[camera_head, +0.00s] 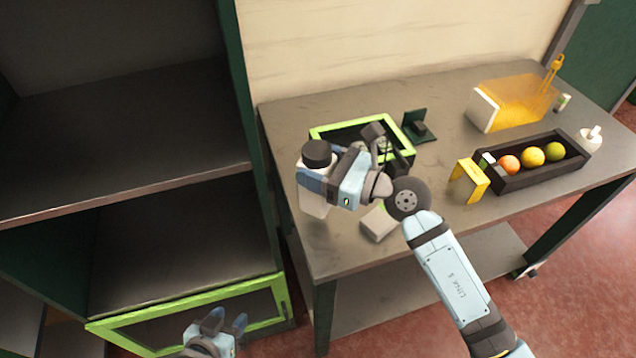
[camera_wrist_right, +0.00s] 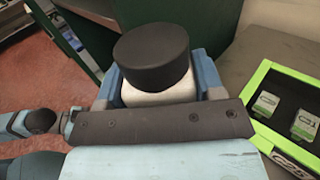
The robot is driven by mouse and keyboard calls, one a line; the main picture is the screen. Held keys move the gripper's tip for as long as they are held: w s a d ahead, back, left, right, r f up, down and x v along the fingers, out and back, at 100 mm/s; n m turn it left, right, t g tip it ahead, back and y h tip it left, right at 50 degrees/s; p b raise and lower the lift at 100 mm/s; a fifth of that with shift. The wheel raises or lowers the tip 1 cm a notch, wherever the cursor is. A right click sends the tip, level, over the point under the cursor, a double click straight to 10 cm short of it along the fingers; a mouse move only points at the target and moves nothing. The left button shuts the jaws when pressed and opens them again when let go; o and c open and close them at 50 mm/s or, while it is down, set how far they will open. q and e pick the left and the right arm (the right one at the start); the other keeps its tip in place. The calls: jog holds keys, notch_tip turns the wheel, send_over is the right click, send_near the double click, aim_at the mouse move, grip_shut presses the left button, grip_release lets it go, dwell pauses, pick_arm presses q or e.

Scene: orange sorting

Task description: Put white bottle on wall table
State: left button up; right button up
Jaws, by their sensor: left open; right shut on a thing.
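The white bottle (camera_head: 314,198) with a black cap is upright in my right gripper (camera_head: 318,188), at the left edge of the wall table (camera_head: 350,253). My right gripper is shut on it. In the right wrist view the bottle's black cap (camera_wrist_right: 151,56) and white shoulder show between the blue fingers; its lower part is hidden. I cannot tell whether the bottle's base touches the table. My left gripper (camera_head: 226,322) is open and empty, low at the bottom of the head view, in front of the shelf unit.
A green-rimmed crate (camera_head: 333,128) stands right behind my right gripper. A small grey box (camera_head: 377,224) lies below the wrist. A black tray (camera_head: 535,177) with fruit, a yellow-framed item (camera_head: 471,180) and an orange bin (camera_head: 513,105) stand to the right. The shelf unit (camera_head: 130,135) stands left.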

jog(key=shift+f+b, duration=0.45)
jog(key=shift+f, duration=1.7)
jog(key=shift+f, duration=0.1)
jog(key=o, duration=1.1)
jog(key=shift+s+d, duration=0.15)
jog(key=shift+d, duration=0.2)
jog(key=b+v, duration=0.1)
jog(key=v, duration=1)
jog(key=shift+d, duration=0.15)
